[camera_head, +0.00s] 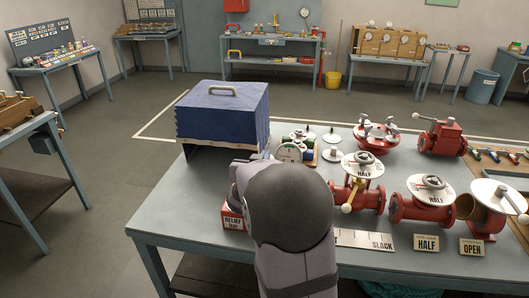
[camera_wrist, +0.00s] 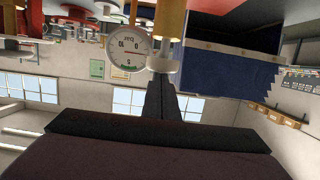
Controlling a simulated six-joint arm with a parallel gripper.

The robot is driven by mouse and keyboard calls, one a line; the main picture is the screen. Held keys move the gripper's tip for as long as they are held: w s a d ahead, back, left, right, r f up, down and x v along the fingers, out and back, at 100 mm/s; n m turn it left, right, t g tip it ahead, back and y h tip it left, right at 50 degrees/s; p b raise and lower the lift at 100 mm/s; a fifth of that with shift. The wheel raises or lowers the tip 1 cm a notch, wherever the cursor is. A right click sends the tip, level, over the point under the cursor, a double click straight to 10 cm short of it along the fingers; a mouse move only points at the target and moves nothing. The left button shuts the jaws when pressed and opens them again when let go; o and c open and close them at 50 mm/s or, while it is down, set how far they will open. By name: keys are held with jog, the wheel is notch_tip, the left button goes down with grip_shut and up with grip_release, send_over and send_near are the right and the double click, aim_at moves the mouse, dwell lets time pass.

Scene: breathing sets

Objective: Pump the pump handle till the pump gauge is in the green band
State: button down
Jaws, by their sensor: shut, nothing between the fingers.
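The pump gauge (camera_wrist: 129,47) is a round white dial, seen upside down in the wrist view. A green arc shows along its picture-bottom edge, and a thin reddish needle lies near mid-dial, apart from that arc. In the head view a white dial (camera_head: 289,152) shows just beyond my arm. My gripper (camera_wrist: 162,88) is shut and empty, its dark fingers pointing at a pale collar (camera_wrist: 162,64) beneath a brass-coloured post (camera_wrist: 170,22). I cannot tell whether they touch or whether this is the pump handle. In the head view my arm hides the fingers and much of the pump.
A blue covered box (camera_head: 222,112) with a handle stands left of the dial. A red relief box (camera_head: 233,217) is partly behind my arm. Red valves with white discs (camera_head: 363,165) crowd the right. The bench (camera_head: 180,225) is bare at its front left.

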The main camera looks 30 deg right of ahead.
jog(key=shift+s+f, duration=0.1)
jog(key=shift+f, duration=0.45)
jog(key=shift+r, duration=0.1)
jog(key=s+a+r+p, duration=0.2)
jog(key=s+a+r, duration=0.4)
jog(key=a+r, duration=0.1)
jog(key=shift+s, duration=0.35)
jog(key=shift+d+r, duration=0.1)
dwell(0.9)
notch_tip(320, 180, up, 4)
jog(key=shift+r, duration=0.1)
jog(key=shift+w+d, duration=0.1)
jog(key=shift+w, duration=0.05)
dwell(0.4)
